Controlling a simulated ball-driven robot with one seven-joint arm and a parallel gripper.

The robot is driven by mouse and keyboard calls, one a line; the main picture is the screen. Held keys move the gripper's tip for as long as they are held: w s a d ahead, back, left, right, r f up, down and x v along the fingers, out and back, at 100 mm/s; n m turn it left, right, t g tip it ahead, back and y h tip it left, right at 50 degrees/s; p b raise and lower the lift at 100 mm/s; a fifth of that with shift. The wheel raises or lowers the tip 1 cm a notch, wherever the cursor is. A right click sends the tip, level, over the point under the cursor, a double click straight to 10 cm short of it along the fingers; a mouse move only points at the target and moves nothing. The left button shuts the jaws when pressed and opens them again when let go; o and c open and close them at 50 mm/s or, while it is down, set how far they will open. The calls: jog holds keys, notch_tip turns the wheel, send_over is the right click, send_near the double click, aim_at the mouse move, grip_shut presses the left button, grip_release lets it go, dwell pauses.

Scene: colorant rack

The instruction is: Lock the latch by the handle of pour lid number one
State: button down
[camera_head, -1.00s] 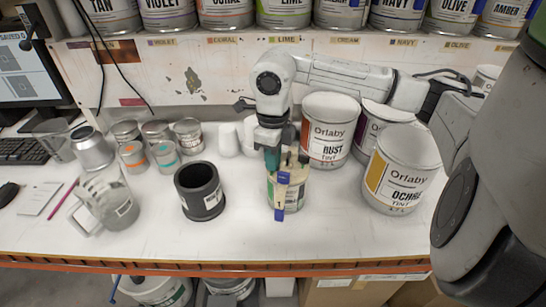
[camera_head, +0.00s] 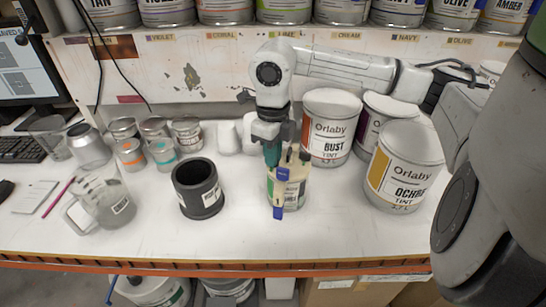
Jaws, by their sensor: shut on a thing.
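A small can (camera_head: 298,197) with a pale pour lid (camera_head: 296,174) stands upright on the white bench, right of centre. A blue piece (camera_head: 282,174) shows at the lid's top, and a blue strip (camera_head: 278,212) hangs down the can's front. My gripper (camera_head: 273,156), with teal fingers, points down at the near left of the lid. It is shut on the lid's latch handle, which the fingers mostly hide. I cannot tell whether the latch is closed. The lid's number is too small to read.
An Orlaby rust tint can (camera_head: 328,128) stands close behind to the right, and an ochre can (camera_head: 404,168) farther right. A black cup (camera_head: 199,190) and a clear jug (camera_head: 104,202) stand left. The bench's front edge (camera_head: 220,268) is near; the bench in front of the can is clear.

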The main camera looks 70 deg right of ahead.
jog(key=m+b, duration=0.2)
jog(key=b, duration=0.1)
jog(key=shift+f, duration=0.35)
jog(key=m+b, duration=0.5)
jog(key=shift+b, duration=0.4)
jog(key=m+b, duration=0.4)
jog(key=shift+r, duration=0.15)
jog(key=shift+r+m+b, duration=0.15)
jog(key=shift+m+b, duration=0.55)
jog(key=shift+m, duration=0.1)
jog(key=c, duration=1.2)
grip_release()
notch_tip(320, 180, up, 11)
jog(key=shift+f, duration=0.1)
